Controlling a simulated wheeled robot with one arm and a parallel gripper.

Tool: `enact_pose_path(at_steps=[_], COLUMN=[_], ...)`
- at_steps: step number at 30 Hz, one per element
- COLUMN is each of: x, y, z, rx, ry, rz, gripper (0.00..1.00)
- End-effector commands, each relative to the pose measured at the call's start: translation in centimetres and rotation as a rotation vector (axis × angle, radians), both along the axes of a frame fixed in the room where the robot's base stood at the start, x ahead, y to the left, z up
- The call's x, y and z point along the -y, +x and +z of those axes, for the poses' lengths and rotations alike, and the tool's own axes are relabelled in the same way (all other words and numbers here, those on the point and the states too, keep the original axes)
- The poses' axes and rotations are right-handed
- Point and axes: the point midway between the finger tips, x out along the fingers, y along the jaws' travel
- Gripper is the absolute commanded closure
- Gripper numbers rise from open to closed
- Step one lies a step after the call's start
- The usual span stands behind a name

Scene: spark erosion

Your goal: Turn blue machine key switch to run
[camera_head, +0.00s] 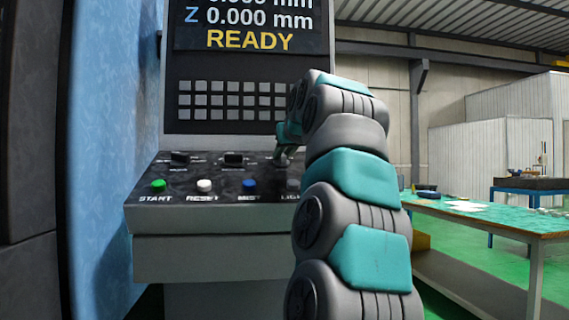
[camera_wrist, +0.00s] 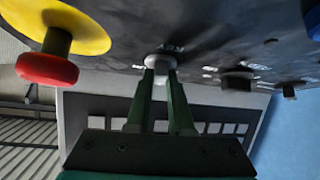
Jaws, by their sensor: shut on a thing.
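The blue machine (camera_head: 112,120) stands at the left with a dark sloping control panel (camera_head: 222,177). My gripper (camera_head: 284,157) reaches down to the right part of that panel. In the wrist view my gripper (camera_wrist: 161,75) has its two green fingers shut on the key switch (camera_wrist: 160,62), a small light, round part on the panel. The fingers hide part of it. Lettering beside the switch is too small and tilted to read, so its set position cannot be told. In the head view my arm hides most of this spot.
A green START button (camera_head: 158,185), a white RESET button (camera_head: 204,185) and a blue button (camera_head: 249,185) line the panel's front. Dark knobs (camera_head: 233,159) sit behind them. A red mushroom button (camera_wrist: 47,69) on a yellow disc is near the gripper. The screen (camera_head: 250,25) reads READY.

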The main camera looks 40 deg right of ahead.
Motion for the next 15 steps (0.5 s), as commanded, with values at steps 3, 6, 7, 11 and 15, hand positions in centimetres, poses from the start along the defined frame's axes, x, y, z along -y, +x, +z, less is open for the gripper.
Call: enact_pose_path(at_steps=[3, 6, 7, 11, 15], x=[-0.13, -0.24, -0.27, -0.36, -0.5], y=[-0.02, 0.1, 0.18, 0.28, 0.26], z=[-0.12, -0.1, -0.12, 0.09, 0.24], rx=[0.027, 0.046, 0.051, 0.077, 0.091], ry=[0.033, 0.069, 0.08, 0.121, 0.141], rz=[-0.103, -0.189, -0.215, -0.313, -0.361], gripper=[1.0, 1.0, 1.0, 1.0, 1.0])
